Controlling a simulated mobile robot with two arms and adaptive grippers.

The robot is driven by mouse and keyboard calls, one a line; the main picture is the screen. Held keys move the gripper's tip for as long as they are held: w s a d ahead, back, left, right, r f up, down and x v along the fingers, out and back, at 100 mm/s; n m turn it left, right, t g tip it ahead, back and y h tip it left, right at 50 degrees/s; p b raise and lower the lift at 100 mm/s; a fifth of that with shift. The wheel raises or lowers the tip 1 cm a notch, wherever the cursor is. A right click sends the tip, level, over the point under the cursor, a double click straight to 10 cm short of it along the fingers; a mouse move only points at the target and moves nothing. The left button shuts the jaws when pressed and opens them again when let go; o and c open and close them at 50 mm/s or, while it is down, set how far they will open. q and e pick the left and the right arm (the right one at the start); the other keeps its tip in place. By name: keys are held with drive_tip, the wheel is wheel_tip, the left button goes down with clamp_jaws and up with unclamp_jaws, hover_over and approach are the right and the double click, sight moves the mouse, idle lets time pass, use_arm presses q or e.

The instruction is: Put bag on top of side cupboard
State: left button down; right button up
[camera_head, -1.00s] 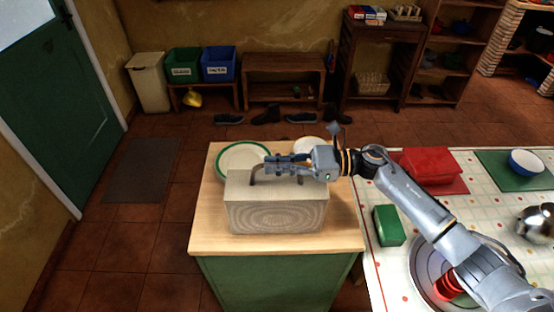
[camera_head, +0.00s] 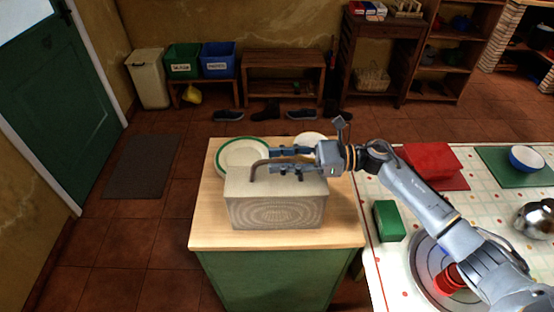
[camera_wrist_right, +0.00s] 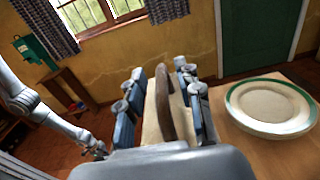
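The bag (camera_head: 277,203) is a pale box-like bag with a brown arched handle. It stands upright on the wooden top of the green side cupboard (camera_head: 207,232). My right gripper (camera_head: 272,161) is at the handle, its two fingers apart with the handle between them. In the right wrist view the brown handle (camera_wrist_right: 164,98) runs between the spread fingers of the right gripper (camera_wrist_right: 163,92), with gaps on both sides. A grey arm, likely my left one, shows at the left of the wrist view; its gripper end (camera_wrist_right: 95,148) is too small to read.
A green-rimmed plate (camera_head: 241,153) lies behind the bag on the cupboard top, and another plate (camera_head: 309,140) is partly hidden by my right gripper. The tiled counter (camera_head: 388,270) at right holds a green box (camera_head: 388,221) and a red box (camera_head: 430,158).

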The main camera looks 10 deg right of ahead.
drive_tip(key=b+v, duration=0.2)
drive_tip(key=v, duration=0.3)
drive_tip(key=b+v, duration=0.1)
drive_tip(key=v, duration=0.4)
drive_tip(key=shift+f+b, duration=0.25)
drive_tip(key=shift+b, duration=0.1)
drive_tip(key=shift+s+d+r, duration=0.1)
drive_tip(key=shift+d+r, duration=0.1)
drive_tip(key=shift+d, duration=0.35)
